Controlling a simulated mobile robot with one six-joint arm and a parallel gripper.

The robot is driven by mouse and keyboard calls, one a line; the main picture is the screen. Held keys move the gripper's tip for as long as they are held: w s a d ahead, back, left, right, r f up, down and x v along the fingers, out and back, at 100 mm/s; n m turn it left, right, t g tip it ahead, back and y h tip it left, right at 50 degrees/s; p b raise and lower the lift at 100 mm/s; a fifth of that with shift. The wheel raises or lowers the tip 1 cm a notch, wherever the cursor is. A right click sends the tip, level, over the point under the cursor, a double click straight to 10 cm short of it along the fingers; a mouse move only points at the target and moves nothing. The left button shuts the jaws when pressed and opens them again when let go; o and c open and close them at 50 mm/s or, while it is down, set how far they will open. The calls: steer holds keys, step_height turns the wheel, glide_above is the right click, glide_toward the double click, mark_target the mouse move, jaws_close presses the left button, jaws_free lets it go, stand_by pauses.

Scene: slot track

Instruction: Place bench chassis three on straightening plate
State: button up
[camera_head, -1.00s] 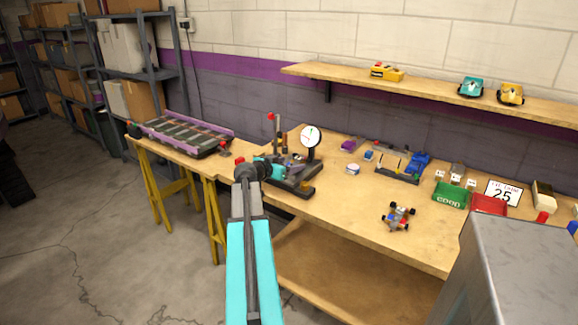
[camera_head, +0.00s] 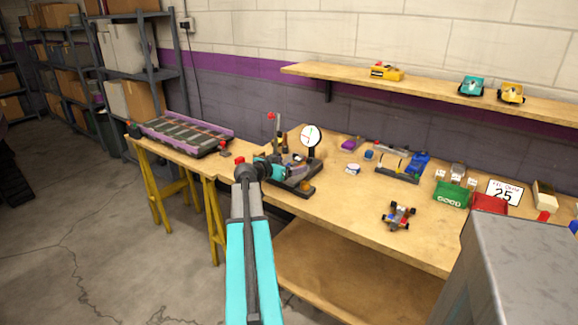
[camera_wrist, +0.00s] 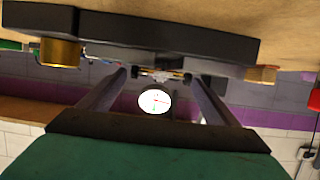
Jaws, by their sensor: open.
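The dial stand with a dark plate (camera_head: 298,187) stands on the bench left of centre. Its round white dial (camera_head: 311,136) is at the back, and it also shows in the wrist view (camera_wrist: 154,101). My gripper (camera_head: 275,164) is open at the plate's left side, its tips partly hidden by my arm. In the wrist view the two fingers are apart, and a dark slab with brass feet (camera_wrist: 150,35) crosses the top. A small axle-like piece (camera_wrist: 162,75) shows between them; I cannot tell what it belongs to. A wheeled chassis (camera_head: 398,216) stands on the bench at right.
A grey slotted track (camera_head: 188,136) with purple sides lies at left. A blue-ended fixture (camera_head: 400,165), green bin (camera_head: 452,194) and red bin (camera_head: 489,203) stand at right. Toy cars sit on the wall shelf (camera_head: 430,94). The bench's middle front is clear.

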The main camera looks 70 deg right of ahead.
steer(key=shift+r, duration=0.15)
steer(key=shift+r+p, duration=0.5)
steer(key=shift+p, duration=0.35)
steer(key=b+v, duration=0.1)
steer(key=v, duration=1.1)
steer(key=shift+b, duration=0.4)
steer(key=shift+f, duration=0.1)
steer(key=shift+w+f, duration=0.1)
